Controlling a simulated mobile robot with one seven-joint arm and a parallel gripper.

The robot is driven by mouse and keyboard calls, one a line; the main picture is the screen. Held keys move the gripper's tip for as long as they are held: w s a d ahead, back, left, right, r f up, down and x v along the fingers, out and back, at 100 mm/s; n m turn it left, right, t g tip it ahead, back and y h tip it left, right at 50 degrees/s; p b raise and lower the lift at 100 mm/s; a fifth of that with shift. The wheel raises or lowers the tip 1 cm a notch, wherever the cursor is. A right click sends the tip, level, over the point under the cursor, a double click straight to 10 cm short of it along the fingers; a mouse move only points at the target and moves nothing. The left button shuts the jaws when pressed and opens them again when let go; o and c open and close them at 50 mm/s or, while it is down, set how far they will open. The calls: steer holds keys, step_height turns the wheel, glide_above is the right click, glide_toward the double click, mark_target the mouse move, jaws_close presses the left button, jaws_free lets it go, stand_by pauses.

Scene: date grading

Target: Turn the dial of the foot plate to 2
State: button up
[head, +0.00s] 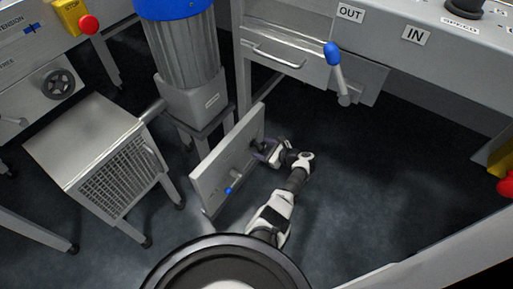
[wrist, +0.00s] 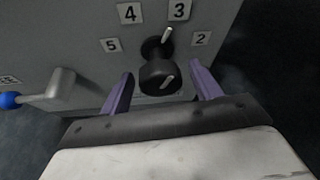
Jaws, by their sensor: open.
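The foot plate (head: 222,162) is a grey upright panel standing low on the floor in the head view. Its black dial (wrist: 158,75) has a white pointer mark, which leans up and right towards the label 3 (wrist: 179,9). The label 2 (wrist: 201,38) is right of the dial; the labels 4 (wrist: 129,12) and 5 (wrist: 110,44) are to its left. My gripper (wrist: 162,88) is open, with one purple finger on each side of the dial's knob and visible gaps between. In the head view my gripper (head: 266,153) is at the plate's right part, largely covering the dial.
A blue-tipped lever (wrist: 40,93) sticks out of the plate left of the dial. A motor with a blue top (head: 185,55) stands behind the plate. A grey vented box (head: 95,150) is at the left. A bench with a blue-knobbed lever (head: 333,60) overhangs behind; dark floor is clear at right.

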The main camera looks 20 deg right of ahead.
steer(key=shift+w+a, duration=0.1)
steer(key=shift+w, duration=0.1)
steer(key=shift+c, duration=0.2)
steer(key=c, duration=0.9)
